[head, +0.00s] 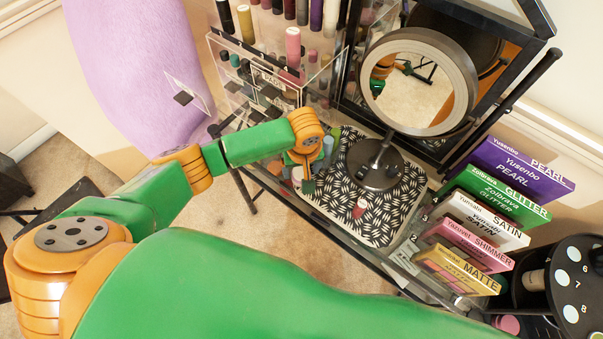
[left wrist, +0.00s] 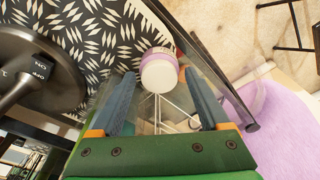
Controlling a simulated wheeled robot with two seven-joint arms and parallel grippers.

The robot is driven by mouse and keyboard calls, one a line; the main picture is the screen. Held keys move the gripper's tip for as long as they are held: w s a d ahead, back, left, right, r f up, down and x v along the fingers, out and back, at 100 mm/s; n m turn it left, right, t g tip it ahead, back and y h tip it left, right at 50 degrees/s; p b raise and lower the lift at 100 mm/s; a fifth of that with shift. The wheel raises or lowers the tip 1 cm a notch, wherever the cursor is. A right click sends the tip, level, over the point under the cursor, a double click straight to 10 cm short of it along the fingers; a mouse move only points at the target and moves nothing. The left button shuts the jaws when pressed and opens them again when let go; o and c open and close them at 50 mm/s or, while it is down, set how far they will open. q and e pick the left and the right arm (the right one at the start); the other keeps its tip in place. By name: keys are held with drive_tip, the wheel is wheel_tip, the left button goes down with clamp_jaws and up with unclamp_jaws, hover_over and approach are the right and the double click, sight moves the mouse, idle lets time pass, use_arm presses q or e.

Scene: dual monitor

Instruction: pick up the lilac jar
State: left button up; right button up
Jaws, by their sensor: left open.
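The lilac jar (left wrist: 160,72) shows in the left wrist view as a small round jar with a white top and a lilac band. It stands by the edge of the black-and-white patterned mat (left wrist: 100,30), next to a dark rail. My left gripper (left wrist: 160,82) is open, with one blue-grey finger on each side of the jar in this view. I cannot tell whether the fingertips reach down to it. In the head view my left gripper (head: 303,178) is over the mat's left corner and largely hides that spot. My right gripper is not in view.
A round mirror (head: 419,82) on a dark base stands on the mat, close to the gripper. A clear organiser (head: 255,85) with bottles is behind it. Labelled boxes (head: 515,170) line the right. A small red-topped item (head: 359,208) sits on the mat.

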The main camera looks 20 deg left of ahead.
use_arm(q)
drive_tip(key=shift+w+f, duration=0.1)
drive_tip(key=shift+f, duration=0.6)
drive_tip(key=c, duration=1.1)
